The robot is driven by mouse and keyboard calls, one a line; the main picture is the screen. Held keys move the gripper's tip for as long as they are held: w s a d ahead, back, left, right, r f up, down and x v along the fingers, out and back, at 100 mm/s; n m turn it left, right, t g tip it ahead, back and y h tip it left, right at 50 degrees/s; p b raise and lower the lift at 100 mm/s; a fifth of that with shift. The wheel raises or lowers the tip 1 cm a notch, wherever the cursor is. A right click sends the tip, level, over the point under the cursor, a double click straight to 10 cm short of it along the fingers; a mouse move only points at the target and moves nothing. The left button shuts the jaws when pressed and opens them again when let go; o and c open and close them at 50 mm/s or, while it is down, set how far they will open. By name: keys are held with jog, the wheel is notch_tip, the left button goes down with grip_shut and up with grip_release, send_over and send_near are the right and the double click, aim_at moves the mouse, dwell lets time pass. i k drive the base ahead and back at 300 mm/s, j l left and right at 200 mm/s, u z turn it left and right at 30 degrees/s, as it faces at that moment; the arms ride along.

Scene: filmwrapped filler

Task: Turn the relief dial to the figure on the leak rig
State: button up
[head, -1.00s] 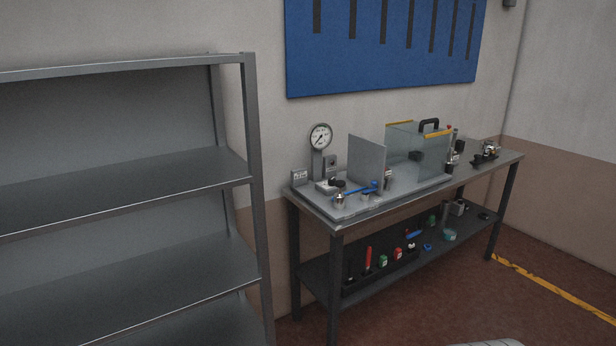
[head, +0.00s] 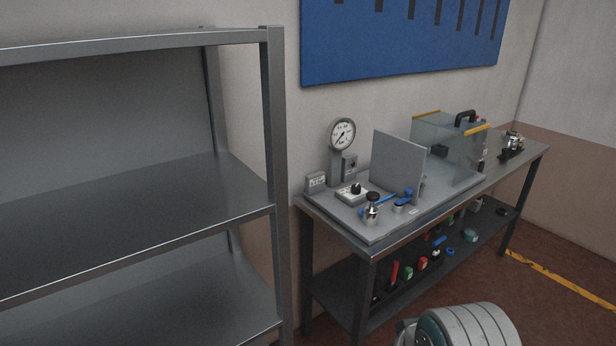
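The leak rig (head: 385,231) is a grey base plate with fittings, on top of a metal workbench. A round white pressure gauge (head: 342,134) stands on a post at its back left. A small box with a black knob (head: 356,187) sits in front of the post. A silver fitting with a dark round top (head: 372,207) stands at the front, beside blue-handled parts (head: 403,201). I cannot tell which of these is the relief dial, and no figure on the rig is readable. My gripper's fingers are out of view; only a rounded part of my arm shows at the bottom.
An empty grey shelf unit (head: 275,150) stands close on the left. An upright grey panel (head: 397,165) and a clear box with a black handle (head: 452,145) stand on the bench. Its lower shelf (head: 345,300) holds several small items. Open floor (head: 540,300) lies at right.

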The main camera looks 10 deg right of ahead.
aim_at(355, 189)
jog(key=i, duration=0.1)
jog(key=i+l, duration=0.3)
jog(key=i+l+u, duration=0.1)
jog(key=i+l, duration=0.2)
jog(key=l, duration=0.2)
jog(key=i+l+u, duration=0.1)
jog(key=i+l, duration=0.2)
jog(key=l, duration=0.15)
jog(key=i+l, duration=0.3)
jog(key=l, duration=0.15)
